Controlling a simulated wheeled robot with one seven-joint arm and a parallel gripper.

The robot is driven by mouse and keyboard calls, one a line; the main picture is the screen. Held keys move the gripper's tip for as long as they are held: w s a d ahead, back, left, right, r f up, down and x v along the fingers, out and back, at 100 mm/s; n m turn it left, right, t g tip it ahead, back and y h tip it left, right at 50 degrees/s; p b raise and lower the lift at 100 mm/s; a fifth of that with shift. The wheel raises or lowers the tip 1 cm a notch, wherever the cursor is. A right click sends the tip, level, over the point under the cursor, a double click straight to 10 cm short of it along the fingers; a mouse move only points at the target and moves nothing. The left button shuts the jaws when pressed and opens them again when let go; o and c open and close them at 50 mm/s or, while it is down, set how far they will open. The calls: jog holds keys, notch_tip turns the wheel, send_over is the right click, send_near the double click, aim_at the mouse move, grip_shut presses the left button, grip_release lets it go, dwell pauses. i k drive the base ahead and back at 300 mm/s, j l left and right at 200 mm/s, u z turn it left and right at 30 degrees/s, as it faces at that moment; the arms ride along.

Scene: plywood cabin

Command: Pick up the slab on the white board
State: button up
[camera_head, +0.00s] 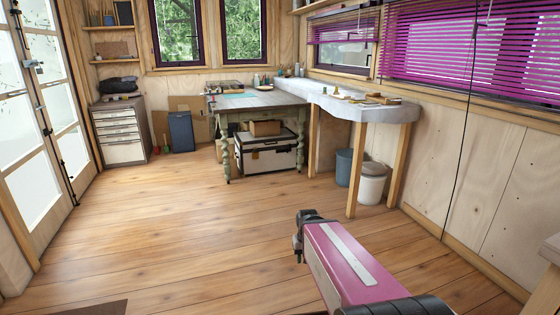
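A pale bench top (367,112) with a light grey-white surface runs along the right wall under the windows. Several small items lie on it, among them a flat brown slab-like piece (383,99) near its right end. They are too small to tell apart surely, and I cannot make out a separate white board under the slab. My pink arm link shows at the lower right, above the floor and well short of the bench. My gripper cannot be made out in this view.
A green-legged table (262,99) joins the bench on the left, with a white chest (268,158) beneath. A lidded white bin (372,184) and a blue-grey bin (347,166) stand under the bench. A drawer cabinet (122,132) stands back left. The wooden floor (190,230) is mostly clear.

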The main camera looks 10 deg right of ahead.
aim_at(371, 104)
jog(key=i+j+z, duration=0.15)
jog(key=i+z, duration=0.2)
jog(key=i+j+z, duration=0.35)
jog(key=i, duration=0.15)
jog(key=i+j+z, duration=0.25)
jog(key=i+z, duration=0.15)
